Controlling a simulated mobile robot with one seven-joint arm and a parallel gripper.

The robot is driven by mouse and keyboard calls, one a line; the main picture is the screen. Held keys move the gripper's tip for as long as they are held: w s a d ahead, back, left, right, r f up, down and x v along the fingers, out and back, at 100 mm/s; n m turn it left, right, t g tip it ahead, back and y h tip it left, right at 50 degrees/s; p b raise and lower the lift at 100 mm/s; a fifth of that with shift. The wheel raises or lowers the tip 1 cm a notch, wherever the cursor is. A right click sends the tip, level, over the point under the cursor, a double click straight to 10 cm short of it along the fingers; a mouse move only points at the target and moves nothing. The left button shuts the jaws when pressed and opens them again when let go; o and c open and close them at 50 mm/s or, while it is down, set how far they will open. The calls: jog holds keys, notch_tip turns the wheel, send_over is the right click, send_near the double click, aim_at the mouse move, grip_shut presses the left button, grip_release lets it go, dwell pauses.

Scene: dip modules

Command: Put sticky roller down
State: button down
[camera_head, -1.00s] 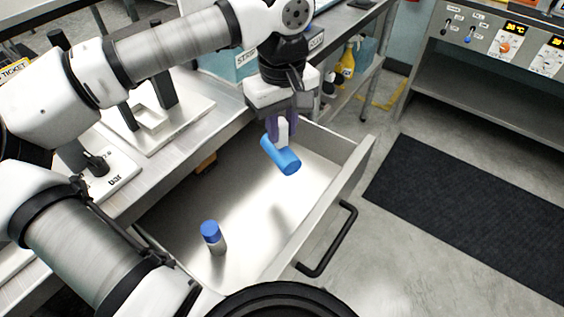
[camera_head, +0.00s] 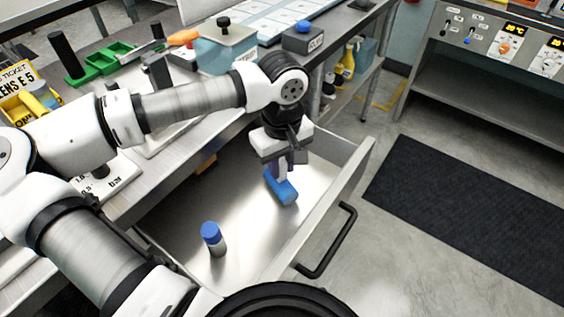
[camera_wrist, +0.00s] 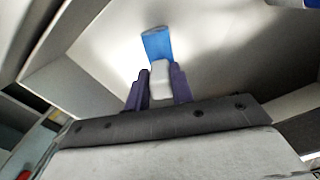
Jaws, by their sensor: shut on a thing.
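The sticky roller (camera_head: 284,190) has a blue cylinder and a white handle. My gripper (camera_head: 284,168) is shut on the white handle and holds the roller inside the open metal drawer (camera_head: 235,205). In the wrist view, the two purple fingers of my gripper (camera_wrist: 160,86) clasp the white handle, and the blue roller end (camera_wrist: 156,43) points away from me. The roller is low, near the drawer floor; I cannot tell whether it touches.
The drawer's black handle (camera_head: 335,243) sticks out at the front. A dark mat (camera_head: 470,220) lies on the floor.

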jog(key=shift+f, duration=0.2)
jog(key=c, duration=1.2)
grip_release()
notch_tip(320, 180, up, 12)
jog(key=shift+r+b, duration=0.25)
jog(key=shift+b, duration=0.1)
